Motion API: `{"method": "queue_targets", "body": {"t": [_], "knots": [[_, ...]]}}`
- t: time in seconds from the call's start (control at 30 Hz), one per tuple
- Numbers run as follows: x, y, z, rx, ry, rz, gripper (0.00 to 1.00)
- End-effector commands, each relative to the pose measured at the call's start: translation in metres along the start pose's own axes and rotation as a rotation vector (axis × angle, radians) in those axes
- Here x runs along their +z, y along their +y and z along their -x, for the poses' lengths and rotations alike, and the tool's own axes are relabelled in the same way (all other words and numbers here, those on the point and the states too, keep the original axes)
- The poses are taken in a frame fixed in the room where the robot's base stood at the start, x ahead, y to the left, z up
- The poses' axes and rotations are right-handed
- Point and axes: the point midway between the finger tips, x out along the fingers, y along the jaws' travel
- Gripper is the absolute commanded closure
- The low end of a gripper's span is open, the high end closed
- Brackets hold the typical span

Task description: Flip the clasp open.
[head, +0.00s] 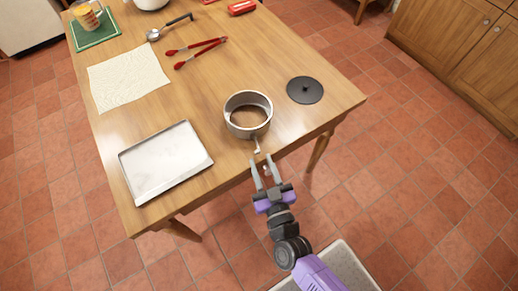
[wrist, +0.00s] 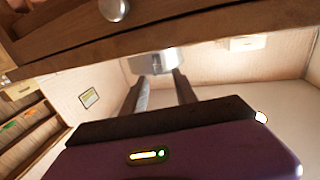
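A round metal pan ring (head: 248,114) stands near the table's front edge, with the wooden tabletop showing through its middle. Its clasp (head: 256,145) is a small light metal lever sticking out from the front of the ring toward my gripper. My gripper (head: 263,161) is at the front table edge, just in front of the clasp, with its fingers apart and nothing clearly held. Contact cannot be told.
The wooden table (head: 210,90) holds a baking tray (head: 165,160) at left, a black disc (head: 304,90) at right, a white cloth (head: 128,79) and red tongs (head: 198,50) farther back. The table's front edge, with a round knob (wrist: 114,9), is close to my gripper.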

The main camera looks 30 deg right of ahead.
Motion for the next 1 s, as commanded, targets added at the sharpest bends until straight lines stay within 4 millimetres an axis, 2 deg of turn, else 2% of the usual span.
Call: {"method": "queue_targets", "body": {"t": [0.1, 0.3, 0.67, 0.7, 0.87, 1.0], "knots": [[-0.002, 0.000, -0.021, 0.000, 0.002, 0.002, 0.65], [-0.001, 0.000, -0.043, 0.000, 0.001, 0.001, 0.65], [0.000, 0.000, -0.050, 0.001, -0.001, 0.001, 0.65], [0.000, 0.000, -0.050, 0.001, -0.001, 0.001, 0.67], [0.000, 0.000, -0.050, 0.000, 0.000, 0.001, 0.99], [0.000, 0.000, -0.050, 0.000, 0.000, 0.001, 1.00]]}}
